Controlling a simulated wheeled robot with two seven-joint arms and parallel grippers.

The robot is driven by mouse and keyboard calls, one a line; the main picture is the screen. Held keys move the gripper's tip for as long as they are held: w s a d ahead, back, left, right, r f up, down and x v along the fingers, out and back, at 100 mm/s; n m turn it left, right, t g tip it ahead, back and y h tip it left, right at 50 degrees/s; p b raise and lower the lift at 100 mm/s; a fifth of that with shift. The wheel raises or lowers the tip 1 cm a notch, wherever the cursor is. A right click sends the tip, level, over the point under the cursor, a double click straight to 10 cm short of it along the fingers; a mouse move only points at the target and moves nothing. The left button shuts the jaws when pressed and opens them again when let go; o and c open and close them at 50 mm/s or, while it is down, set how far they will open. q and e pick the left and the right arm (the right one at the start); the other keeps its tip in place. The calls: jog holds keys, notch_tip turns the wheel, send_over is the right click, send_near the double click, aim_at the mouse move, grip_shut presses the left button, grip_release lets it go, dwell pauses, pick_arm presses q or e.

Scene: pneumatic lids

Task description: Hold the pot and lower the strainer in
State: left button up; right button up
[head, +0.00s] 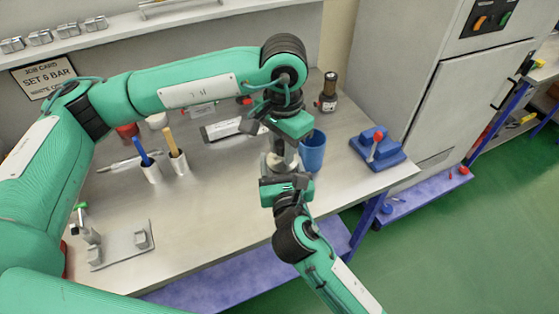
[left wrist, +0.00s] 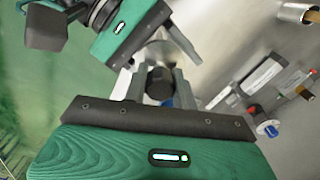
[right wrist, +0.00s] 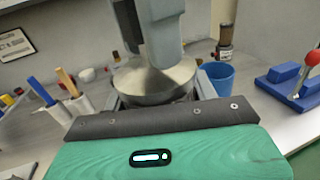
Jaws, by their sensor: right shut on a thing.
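The metal pot (right wrist: 140,88) is a round, shiny vessel in front of my right gripper, seen just above the bench in the right wrist view. My right gripper (head: 286,182) is shut on its near side. My left gripper (head: 284,148) comes down over the pot from above, and its grey fingers (right wrist: 155,35) reach to the pot's mouth. In the left wrist view a dark round knob (left wrist: 160,82) sits between the left fingers. Whether they grip it is not clear. The strainer's body cannot be told apart; the fingers and pot rim hide much of it.
A blue mug (head: 313,152) stands close to the right of the grippers. A blue block with a red-knobbed lever (head: 378,148) is farther right. Two tool cups (head: 165,168), a dark bottle (head: 328,92) and a metal fixture (head: 120,245) are also on the bench (head: 215,215).

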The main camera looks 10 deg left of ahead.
pick_arm(q)
jog(key=o, duration=0.5)
jog(key=shift+d, duration=0.15)
pick_arm(e)
jog(key=shift+s+a, duration=0.1)
jog(key=shift+a, duration=0.05)
pick_arm(q)
jog(key=shift+r, duration=0.1)
